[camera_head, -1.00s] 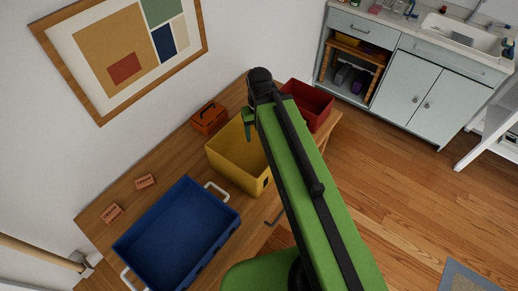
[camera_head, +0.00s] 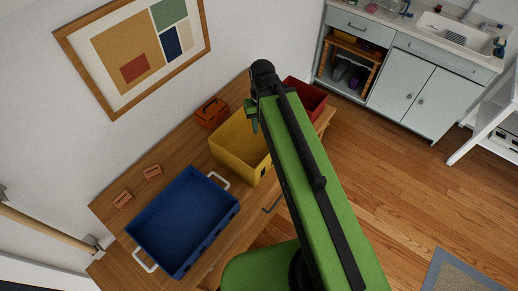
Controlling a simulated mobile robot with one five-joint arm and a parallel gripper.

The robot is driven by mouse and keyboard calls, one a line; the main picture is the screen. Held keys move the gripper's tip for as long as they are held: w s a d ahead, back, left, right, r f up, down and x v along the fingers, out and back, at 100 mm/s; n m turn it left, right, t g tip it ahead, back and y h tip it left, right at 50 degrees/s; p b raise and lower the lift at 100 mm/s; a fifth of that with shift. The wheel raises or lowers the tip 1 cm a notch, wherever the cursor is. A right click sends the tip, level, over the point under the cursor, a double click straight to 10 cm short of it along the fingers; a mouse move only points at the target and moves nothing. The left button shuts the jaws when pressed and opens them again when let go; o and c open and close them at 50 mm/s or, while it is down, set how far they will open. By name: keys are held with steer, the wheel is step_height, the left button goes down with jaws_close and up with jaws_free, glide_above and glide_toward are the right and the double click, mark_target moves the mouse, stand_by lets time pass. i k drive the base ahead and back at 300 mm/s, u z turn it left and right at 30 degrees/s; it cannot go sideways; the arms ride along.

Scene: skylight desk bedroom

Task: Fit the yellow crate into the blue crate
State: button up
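The yellow crate (camera_head: 232,148) stands upright on the wooden desk, partly hidden behind my green arm. The blue crate (camera_head: 183,223) stands on the same desk, to the left of and nearer than the yellow crate, apart from it. It is empty and has white handles at its two ends. My gripper (camera_head: 252,117) is above the far right side of the yellow crate. Only a small green part of it shows beside the arm's black end, so its fingers and any contact with the crate are hidden.
A red crate (camera_head: 305,98) stands to the right behind my arm. An orange box (camera_head: 211,113) with a handle sits behind the yellow crate. Two small orange blocks (camera_head: 152,172) (camera_head: 123,200) lie near the wall behind the blue crate. Open wooden floor lies to the right.

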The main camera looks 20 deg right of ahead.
mark_target(179, 226)
steer(key=z, duration=0.3)
steer(key=k, duration=0.45)
steer(key=u, duration=3.35)
steer(key=k, duration=1.85)
steer(key=z, duration=0.6)
steer(key=i, duration=1)
steer(key=u, duration=0.05)
